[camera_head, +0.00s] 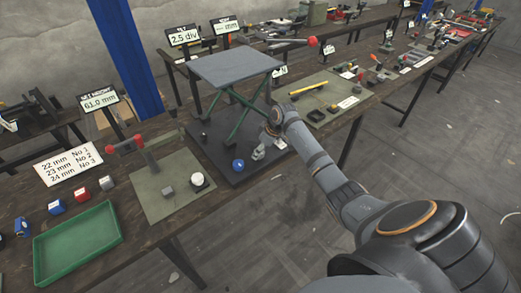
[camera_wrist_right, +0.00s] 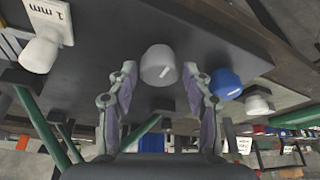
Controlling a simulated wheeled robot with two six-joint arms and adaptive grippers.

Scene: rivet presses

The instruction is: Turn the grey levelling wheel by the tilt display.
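The tilt display (camera_head: 184,36) reads 2.5 div and stands behind a lift table with a grey top (camera_head: 237,66) and green crossed legs (camera_head: 240,118). In the right wrist view a grey wheel (camera_wrist_right: 158,66) sits between the fingers of my right gripper (camera_wrist_right: 160,72), with a gap on both sides. The gripper is open. In the head view the right gripper (camera_head: 268,145) is low at the right front of the dark base plate (camera_head: 215,140), and the grey wheel cannot be made out there. My left gripper is out of view.
A blue knob (camera_head: 238,165) is close beside the right gripper; it also shows in the wrist view (camera_wrist_right: 226,83). A white knob (camera_head: 197,179) stands on a mat further left. A green tray (camera_head: 78,243) lies at the front left. A yellow tool (camera_head: 307,88) lies on the right mat.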

